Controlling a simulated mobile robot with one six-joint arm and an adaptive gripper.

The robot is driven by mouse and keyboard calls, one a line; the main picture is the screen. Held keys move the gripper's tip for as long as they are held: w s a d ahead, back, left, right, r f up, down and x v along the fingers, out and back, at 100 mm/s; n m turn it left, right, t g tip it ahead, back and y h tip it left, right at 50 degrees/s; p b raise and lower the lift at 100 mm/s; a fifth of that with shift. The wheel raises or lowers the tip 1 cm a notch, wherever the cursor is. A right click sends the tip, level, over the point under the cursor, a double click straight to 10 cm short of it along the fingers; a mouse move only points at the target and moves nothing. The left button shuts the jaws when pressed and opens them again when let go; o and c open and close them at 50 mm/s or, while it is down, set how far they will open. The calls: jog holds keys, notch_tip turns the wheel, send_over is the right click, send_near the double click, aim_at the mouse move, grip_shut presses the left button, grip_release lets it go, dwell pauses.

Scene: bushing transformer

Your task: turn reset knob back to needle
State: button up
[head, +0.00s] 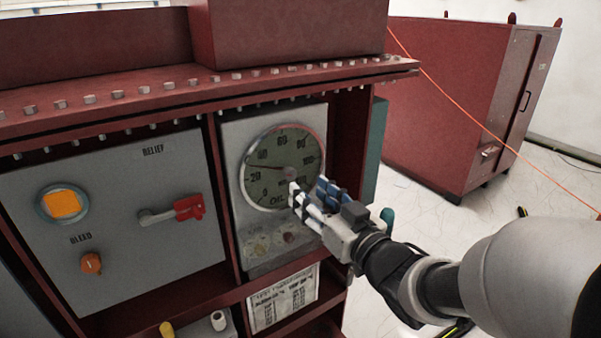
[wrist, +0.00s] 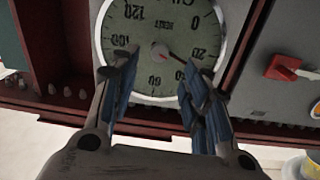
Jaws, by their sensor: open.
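The round gauge (head: 272,150) has a grey-green face, a pale rim and numbers around it. It also shows upside down in the wrist view (wrist: 185,25). A small round knob sits at the dial's centre in the head view (head: 290,173) and in the wrist view (wrist: 159,49), near the word RESET. A thin dark needle (head: 264,168) points left, between 20 and 40. My gripper (head: 308,187) is open in front of the dial's lower right. In the wrist view its blue-padded fingers (wrist: 155,65) spread either side of the dial's lower middle, with nothing between them.
A bolted red ledge (head: 200,85) runs above.

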jog(key=v, duration=0.3)
jog(key=shift+s+d, duration=0.25)
jog(key=shift+s, duration=0.1)
jog(key=s+d+f+m+g+h, duration=0.1)
jog(key=s+d+f+m+h, duration=0.1)
jog(key=d+h, duration=0.35)
jog(key=s+d+f+m+g+h, duration=0.2)
jog(key=d+h, duration=0.2)
jog(key=d, duration=0.2)
jog(key=s+f+g, duration=0.2)
jog(key=s+g, duration=0.1)
jog(key=s, duration=0.7)
jog(key=s+f+m+g, duration=0.1)
jog(key=s+f+g, duration=0.2)
jog(key=s, duration=0.7)
jog(key=shift+a+m+g, duration=0.3)
jog(key=shift+a+g, duration=0.1)
jog(key=shift+g, duration=0.3)
